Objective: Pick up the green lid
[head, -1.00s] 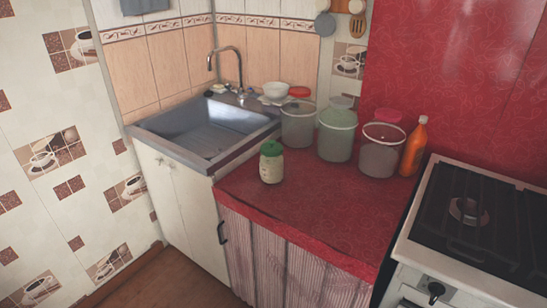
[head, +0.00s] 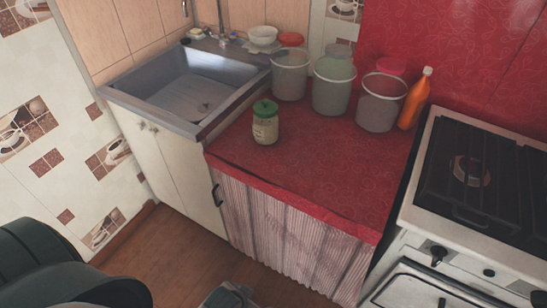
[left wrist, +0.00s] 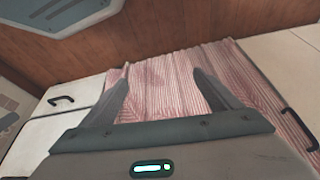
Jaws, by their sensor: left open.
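The green lid (head: 265,107) sits on top of a glass jar (head: 265,128) with pale contents. The jar stands upright on the red counter near its front left part, close to the sink. My left gripper (left wrist: 164,90) shows in the left wrist view with its two fingers spread and nothing between them. It faces the striped curtain below the counter, away from the lid. The lid is not in the left wrist view. My right gripper is not in either view.
Several clear buckets stand behind the jar, including one (head: 333,92) with a greenish tint. An orange bottle (head: 415,98) stands at the right. The sink (head: 190,85) is left of the jar, the stove (head: 465,175) right. The red counter (head: 325,175) is clear in front.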

